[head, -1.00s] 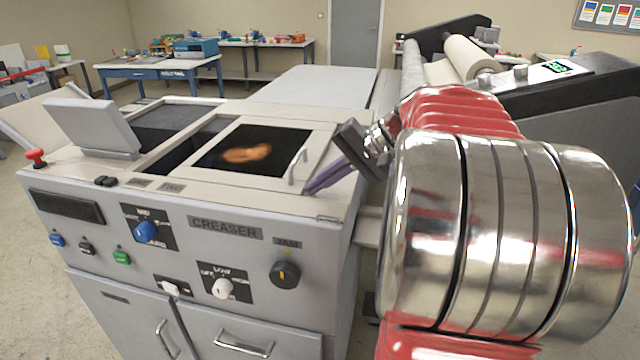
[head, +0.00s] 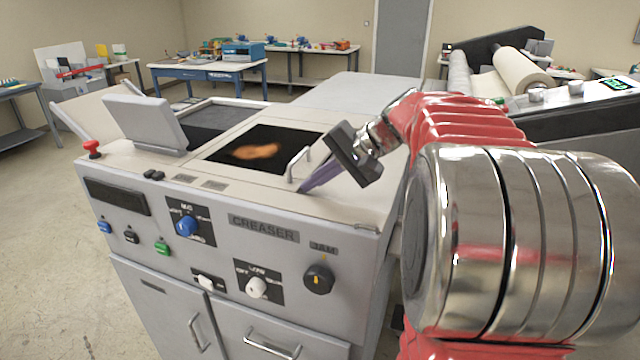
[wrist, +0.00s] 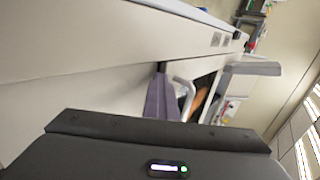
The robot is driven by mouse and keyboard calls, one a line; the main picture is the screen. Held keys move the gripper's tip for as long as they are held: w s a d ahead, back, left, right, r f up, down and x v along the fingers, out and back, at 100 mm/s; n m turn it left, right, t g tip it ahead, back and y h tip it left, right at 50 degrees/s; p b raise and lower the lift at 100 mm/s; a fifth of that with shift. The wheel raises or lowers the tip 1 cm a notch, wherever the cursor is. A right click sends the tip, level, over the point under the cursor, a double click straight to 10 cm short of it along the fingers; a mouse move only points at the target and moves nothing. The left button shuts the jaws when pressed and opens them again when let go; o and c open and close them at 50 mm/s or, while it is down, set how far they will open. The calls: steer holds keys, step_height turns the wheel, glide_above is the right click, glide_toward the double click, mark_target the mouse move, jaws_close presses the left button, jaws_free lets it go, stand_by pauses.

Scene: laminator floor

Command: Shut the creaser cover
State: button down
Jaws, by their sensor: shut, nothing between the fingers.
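The creaser cover (head: 222,180) is a pale framed panel with a dark window, lying flat on top of the grey creaser (head: 230,275). An orange-brown shape shows in the window. No dark gap shows along the cover's left edge. The white bar handle (head: 299,160) stands at the cover's right side and also shows in the wrist view (wrist: 187,88). My gripper (head: 304,188) has purple fingers, shut and empty, slanting down just right of the handle's near foot. I cannot tell whether they touch it. The fingers also show in the wrist view (wrist: 161,100).
A grey screen (head: 146,121) and a red button (head: 92,148) stand on the creaser's left side. Knobs line its front panel. A roll machine (head: 520,70) stands at the back right. A blue-fronted table (head: 210,72) is behind, and floor is open at left.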

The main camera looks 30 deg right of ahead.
steer(key=shift+a, duration=0.2)
steer(key=s+d, duration=0.2)
steer(key=shift+s+d, duration=0.15)
steer(key=shift+s, duration=0.25)
steer(key=v, duration=1)
steer(key=shift+s+d, duration=0.2)
steer(key=shift+d, duration=0.1)
steer(key=shift+s, duration=0.1)
